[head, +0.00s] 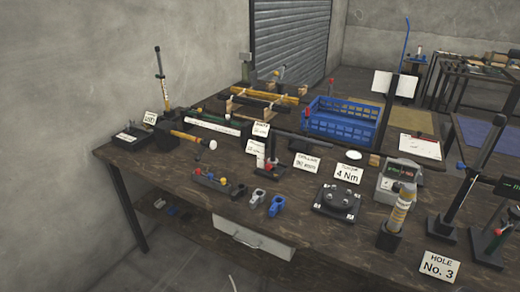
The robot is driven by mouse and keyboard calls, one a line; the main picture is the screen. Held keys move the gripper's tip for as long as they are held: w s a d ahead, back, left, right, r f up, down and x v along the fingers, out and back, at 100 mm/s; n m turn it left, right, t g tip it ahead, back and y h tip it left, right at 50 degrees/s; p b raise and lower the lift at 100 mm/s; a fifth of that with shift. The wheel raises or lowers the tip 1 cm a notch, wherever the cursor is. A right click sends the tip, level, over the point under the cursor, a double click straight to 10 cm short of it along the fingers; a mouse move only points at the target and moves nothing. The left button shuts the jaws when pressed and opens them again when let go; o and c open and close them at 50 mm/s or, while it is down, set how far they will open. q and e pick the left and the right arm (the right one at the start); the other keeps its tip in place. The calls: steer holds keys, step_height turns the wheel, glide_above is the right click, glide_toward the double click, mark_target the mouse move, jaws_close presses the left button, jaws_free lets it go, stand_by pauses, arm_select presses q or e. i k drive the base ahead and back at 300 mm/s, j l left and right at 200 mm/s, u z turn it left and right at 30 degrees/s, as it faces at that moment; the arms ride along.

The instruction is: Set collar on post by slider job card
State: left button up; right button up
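A white card (306,163) mid-bench appears to read "COLLAR 90 mm". Small clamp-like pieces lie near the front edge, one grey (257,198) and one blue (276,206); I cannot tell whether either is the collar. A tall thin upright post (160,72), dark with a yellow lower part, stands at the far left. A dark upright stand (466,185) with a sloping dark bar is at the right. I cannot tell which piece is the slider. Neither of my grippers is in view.
Cards reading "4 Nm" (347,174) and "HOLE No. 3" (440,267) stand on the bench (330,250). A blue crate (341,121), a black plate fixture (336,201), a grey block with coloured knobs (211,180) and a striped cylinder (401,211) crowd it.

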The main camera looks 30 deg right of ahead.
mark_target(275, 164)
steer(key=z, duration=1.15)
